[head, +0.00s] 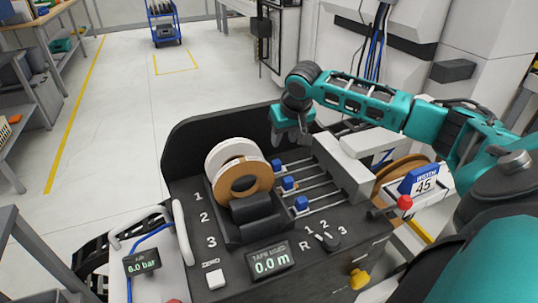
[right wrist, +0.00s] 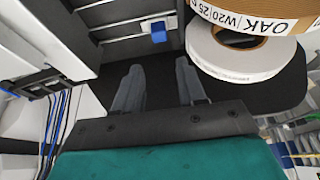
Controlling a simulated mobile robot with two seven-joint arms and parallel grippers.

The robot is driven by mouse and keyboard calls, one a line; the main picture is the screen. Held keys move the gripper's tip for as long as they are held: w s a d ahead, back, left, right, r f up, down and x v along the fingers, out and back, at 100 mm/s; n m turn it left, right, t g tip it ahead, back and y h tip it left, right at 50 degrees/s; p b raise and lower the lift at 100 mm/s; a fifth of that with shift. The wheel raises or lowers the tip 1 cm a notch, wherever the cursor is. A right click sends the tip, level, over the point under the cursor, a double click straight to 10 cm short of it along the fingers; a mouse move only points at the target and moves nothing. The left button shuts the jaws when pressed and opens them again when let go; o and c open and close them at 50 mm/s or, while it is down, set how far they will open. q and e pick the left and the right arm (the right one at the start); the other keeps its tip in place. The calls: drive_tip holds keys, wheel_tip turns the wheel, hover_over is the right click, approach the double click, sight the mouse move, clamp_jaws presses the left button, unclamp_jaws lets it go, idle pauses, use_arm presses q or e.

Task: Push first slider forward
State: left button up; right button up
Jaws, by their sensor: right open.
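Three blue slider knobs sit on parallel metal rods on the dark machine panel. The first slider (head: 276,165) is the farthest back, the second slider (head: 288,183) is in the middle and the third slider (head: 301,204) is nearest. My right gripper (head: 290,142) is just behind and above the first slider, pointing down, apart from it. In the right wrist view its two fingers (right wrist: 158,80) are spread and empty. A blue slider knob (right wrist: 158,32) shows ahead of the fingertips there. My left gripper is not in view.
White and brown tape rolls (head: 233,158) stand left of the sliders. A grey block (head: 343,168) lies at the rods' right ends. A display (head: 270,262) reads 0.0 m, near a rotary knob (head: 330,241). A red-topped lever (head: 404,202) is at the right.

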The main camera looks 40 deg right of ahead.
sight(276, 162)
drive_tip(key=x, duration=1.2)
drive_tip(key=shift+s+f, duration=0.1)
drive_tip(key=shift+f, duration=0.1)
clamp_jaws()
